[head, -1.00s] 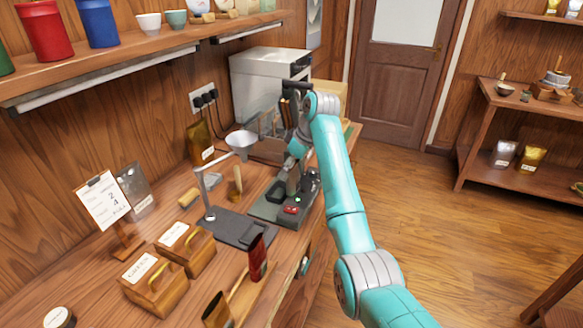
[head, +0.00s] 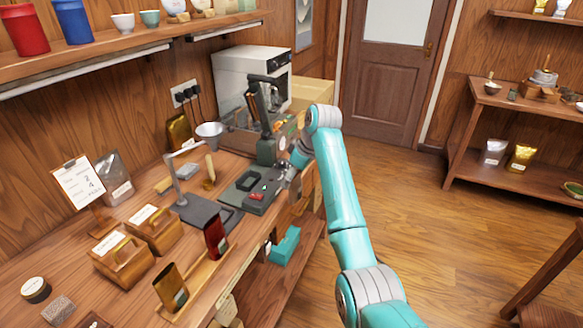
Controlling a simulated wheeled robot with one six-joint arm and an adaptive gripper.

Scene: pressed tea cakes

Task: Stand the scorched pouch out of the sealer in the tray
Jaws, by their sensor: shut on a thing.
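The sealer (head: 240,198) is a dark green-grey device on the bench, with a red switch on its base and its dark arm (head: 262,95) raised behind. My gripper (head: 287,172) is low at the sealer's right end, partly hidden by my wrist. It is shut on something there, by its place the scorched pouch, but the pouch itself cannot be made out. The wooden tray (head: 208,270) lies along the front edge of the bench. A dark red pouch (head: 215,237) and a brown pouch (head: 171,287) stand upright in it, with a gap between them.
A stand with a funnel (head: 209,131) is left of the sealer. Two wooden boxes (head: 122,262) with labels stand left of the tray. A clipboard card (head: 79,186) and a grey pouch (head: 113,178) are at the wall. A white machine (head: 245,75) stands behind. Open floor lies to the right.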

